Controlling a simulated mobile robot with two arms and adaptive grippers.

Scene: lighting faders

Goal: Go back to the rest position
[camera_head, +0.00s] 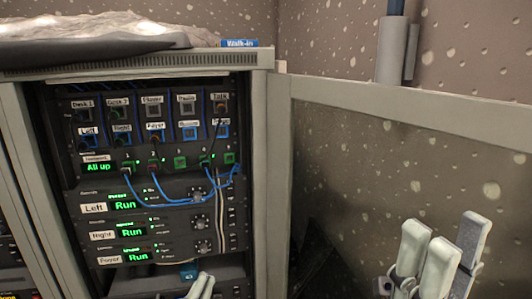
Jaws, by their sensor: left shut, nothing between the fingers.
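My left gripper (201,286) shows at the bottom edge, left of the middle. Its two pale fingers are together with nothing between them, in front of the lower part of the equipment rack (262,150). Most of both arms is out of view.
The rack holds a button panel (150,118), blue cables (180,203) and units with green "Run" displays (131,231). Free room lies between the grippers.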

